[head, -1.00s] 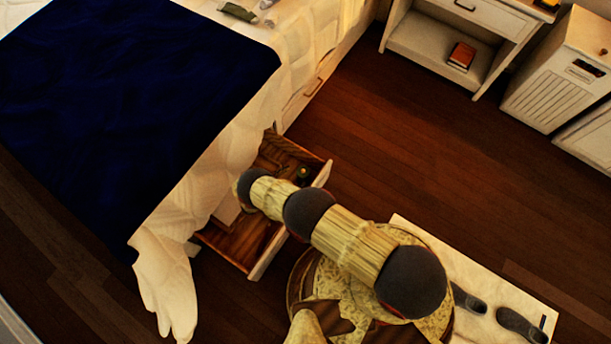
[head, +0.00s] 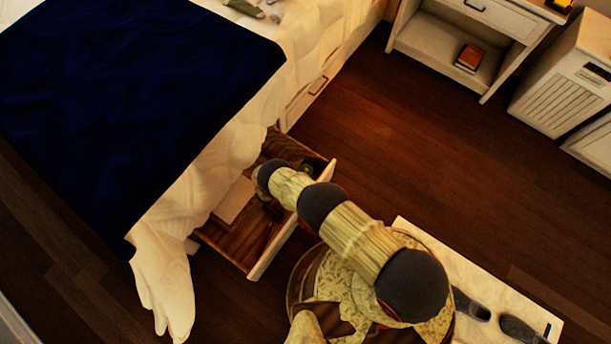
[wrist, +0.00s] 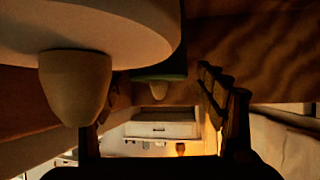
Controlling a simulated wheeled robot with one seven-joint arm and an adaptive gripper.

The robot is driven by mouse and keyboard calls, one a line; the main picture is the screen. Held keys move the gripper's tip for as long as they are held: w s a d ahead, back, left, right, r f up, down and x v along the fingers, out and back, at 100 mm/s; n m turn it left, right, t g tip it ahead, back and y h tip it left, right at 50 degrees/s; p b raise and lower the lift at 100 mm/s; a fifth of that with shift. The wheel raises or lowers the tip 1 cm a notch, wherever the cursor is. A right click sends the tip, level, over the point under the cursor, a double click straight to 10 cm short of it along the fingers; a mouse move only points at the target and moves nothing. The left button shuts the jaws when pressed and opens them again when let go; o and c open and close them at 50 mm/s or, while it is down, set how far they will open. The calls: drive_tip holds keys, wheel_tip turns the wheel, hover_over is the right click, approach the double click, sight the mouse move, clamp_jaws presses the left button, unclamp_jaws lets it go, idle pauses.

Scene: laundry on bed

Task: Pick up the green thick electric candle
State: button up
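A dark green round thing with a pale rounded tip, likely the green candle (wrist: 158,75), shows in the wrist view ahead of the gap between my fingers. A small dark green thing (head: 307,168) sits in the open drawer in the head view, partly behind my arm. My gripper (wrist: 158,112) looks open in the wrist view, its right finger clear and its left finger partly hidden. No contact with the green candle shows.
A large white round thing with a pale tip (wrist: 75,85) is close at the wrist view's upper left. The open wooden drawer (head: 233,242) has a raised front wall. The bed with its dark blue cover (head: 130,100) stands beside it. Floor (head: 400,150) to the right is clear.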

drive_tip(key=shift+c, duration=1.2)
drive_tip(key=c, duration=1.5)
